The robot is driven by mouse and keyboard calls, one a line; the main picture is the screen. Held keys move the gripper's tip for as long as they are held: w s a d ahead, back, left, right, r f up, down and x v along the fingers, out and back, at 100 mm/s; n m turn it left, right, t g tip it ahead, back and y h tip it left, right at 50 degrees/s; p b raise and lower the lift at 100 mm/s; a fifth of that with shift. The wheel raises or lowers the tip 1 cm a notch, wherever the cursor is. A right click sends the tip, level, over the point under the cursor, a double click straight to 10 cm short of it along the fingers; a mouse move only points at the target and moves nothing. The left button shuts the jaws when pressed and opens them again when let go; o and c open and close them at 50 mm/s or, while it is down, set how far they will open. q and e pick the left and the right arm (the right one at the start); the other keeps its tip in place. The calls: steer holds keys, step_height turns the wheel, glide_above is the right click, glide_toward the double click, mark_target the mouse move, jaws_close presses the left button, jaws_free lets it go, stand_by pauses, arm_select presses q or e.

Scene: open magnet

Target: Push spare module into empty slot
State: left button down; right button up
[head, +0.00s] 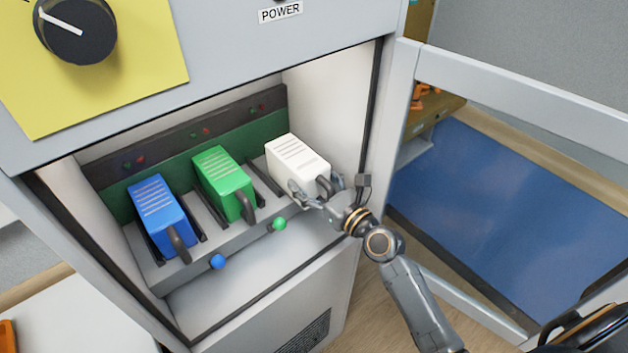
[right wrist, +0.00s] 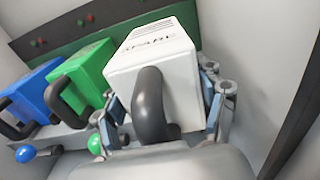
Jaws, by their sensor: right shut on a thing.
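The white spare module (head: 296,158) is at the right-hand slot of the rack inside the open cabinet. In the right wrist view the white module (right wrist: 160,60) has lettering on its front top edge and a dark curved handle. My right gripper (head: 318,192) is at the front of this module, with its fingers on both sides of it, shut on it. The right wrist view shows the fingers (right wrist: 168,110) flanking the module beside the handle. The slot under the module is mostly hidden, so I cannot tell how deep it sits. My left gripper is not in view.
A green module (head: 222,180) and a blue module (head: 157,212) sit in the slots to the left. A green ball knob (head: 279,224) and a blue ball knob (head: 218,262) are at the rack's front. The cabinet's right wall (head: 330,95) is close to the white module. The door (head: 500,85) stands open at right.

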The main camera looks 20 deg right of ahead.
steer(key=shift+w+f, duration=0.1)
steer(key=shift+f, duration=0.1)
steer(key=o, duration=1.5)
steer(key=shift+o, duration=0.9)
steer(key=shift+f, duration=0.15)
steer(key=v, duration=1.2)
